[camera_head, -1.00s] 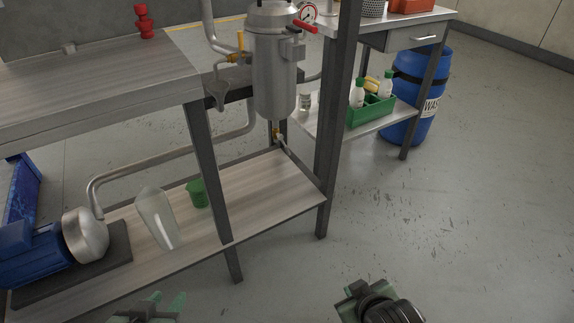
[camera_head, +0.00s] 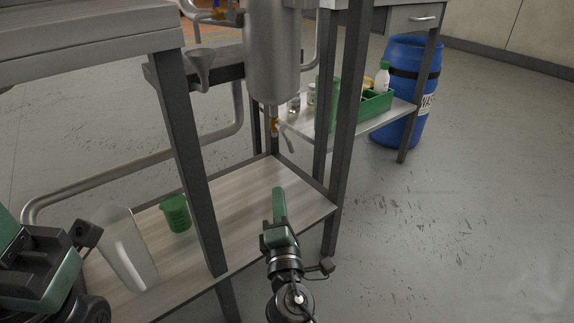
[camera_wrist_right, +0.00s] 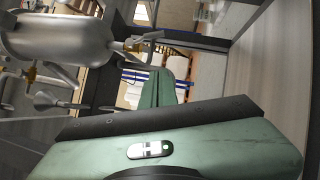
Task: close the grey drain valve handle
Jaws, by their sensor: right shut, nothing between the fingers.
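The drain valve (camera_head: 274,126) is a small brass fitting under the steel vessel (camera_head: 271,60). Its grey handle (camera_head: 288,139) slants down and to the right from the valve. In the right wrist view the brass valve (camera_wrist_right: 131,45) is at the vessel's end, with the grey handle (camera_wrist_right: 151,36) beside it. My right gripper (camera_head: 279,194) is shut and empty, below the handle in the head view and apart from it, over the lower shelf. Its green fingers (camera_wrist_right: 166,88) also show in the wrist view. My left gripper (camera_head: 50,268) is at the lower left; its fingertips are unclear.
Dark frame posts (camera_head: 345,120) stand right of the valve, and another post (camera_head: 188,165) stands left. The lower shelf (camera_head: 240,205) holds a green beaker (camera_head: 175,214) and a clear jug (camera_head: 127,255). A green crate (camera_head: 376,104) and blue drum (camera_head: 408,75) are behind right.

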